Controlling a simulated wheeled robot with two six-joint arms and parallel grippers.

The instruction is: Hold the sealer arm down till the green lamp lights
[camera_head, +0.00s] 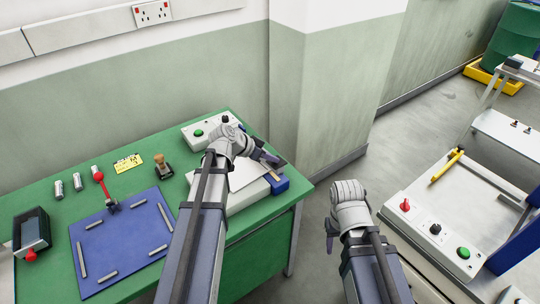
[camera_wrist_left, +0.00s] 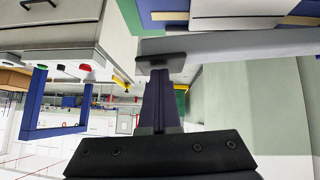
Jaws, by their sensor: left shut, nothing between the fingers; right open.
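A low white machine (camera_head: 245,198), which looks like the sealer, stands at the right end of the green table. A blue block (camera_head: 279,184) is at its right end. My left gripper (camera_head: 266,157) is above and behind it, its fingers closed and empty; the dark fingertips also show in the left wrist view (camera_wrist_left: 160,61). My wrist hides part of the machine, and I cannot tell whether the fingertips touch its arm. A green dome (camera_head: 198,132) sits on a white box behind; I cannot tell if it is lit. My right gripper (camera_head: 347,186) is open and empty, right of the table.
The green table (camera_head: 140,190) also holds a blue mat (camera_head: 122,240) with several metal strips, a red-knobbed lever (camera_head: 98,177), a wooden-handled stamp (camera_head: 162,163), a yellow card (camera_head: 128,163) and small cylinders. A pale bench (camera_head: 450,200) with controls stands at the right. Floor lies between.

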